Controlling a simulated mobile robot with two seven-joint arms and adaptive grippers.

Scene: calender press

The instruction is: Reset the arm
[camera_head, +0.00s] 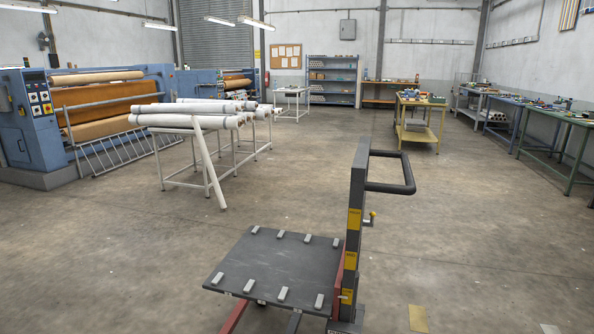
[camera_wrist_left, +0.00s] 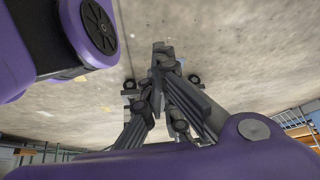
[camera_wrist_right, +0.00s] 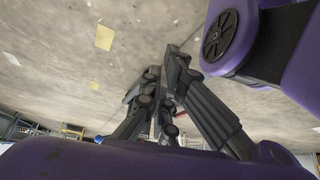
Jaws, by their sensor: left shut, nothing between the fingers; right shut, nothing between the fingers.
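My left gripper (camera_wrist_left: 163,55) shows in the left wrist view, with its dark fingers together and nothing between them. My right gripper (camera_wrist_right: 165,70) shows in the right wrist view, also shut and empty, over the bare concrete floor. Purple links of my own arms fill the lower part and an upper corner of both wrist views. Neither arm nor gripper shows in the head view.
A lift cart (camera_head: 353,235) with a dark platform (camera_head: 268,262) stands close in front. White rolls (camera_head: 185,121) lie on a rack behind it. Blue calender machines (camera_head: 30,118) stand at left, a yellow table (camera_head: 419,121) and green bench (camera_head: 560,122) at right. Open floor (camera_head: 480,220) lies right of the cart.

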